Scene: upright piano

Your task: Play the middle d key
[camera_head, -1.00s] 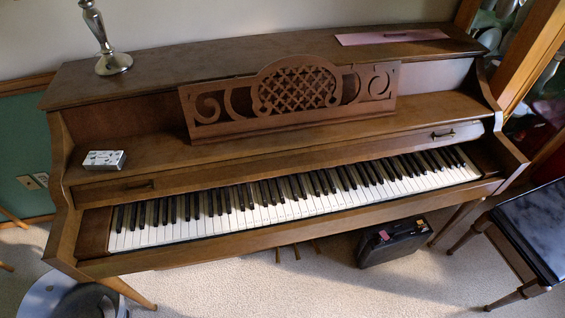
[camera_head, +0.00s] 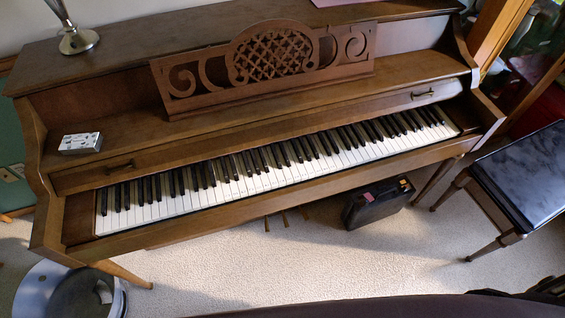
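The brown wooden upright piano (camera_head: 110,106) fills the middle of the head view, with its lid open. Its keyboard (camera_head: 270,175) of white and black keys runs from lower left to upper right and is fully uncovered. The middle d key lies somewhere near the middle of the row, but I cannot single it out at this size. Neither of my grippers shows in this view. Nothing touches the keys.
A carved music stand (camera_head: 270,65) and a small pale box (camera_head: 81,143) are on the piano. A black bench (camera_head: 520,175) stands at right. A black case (camera_head: 377,203) sits under the keyboard. A round bin (camera_head: 40,290) stands at lower left. Carpet in front is open.

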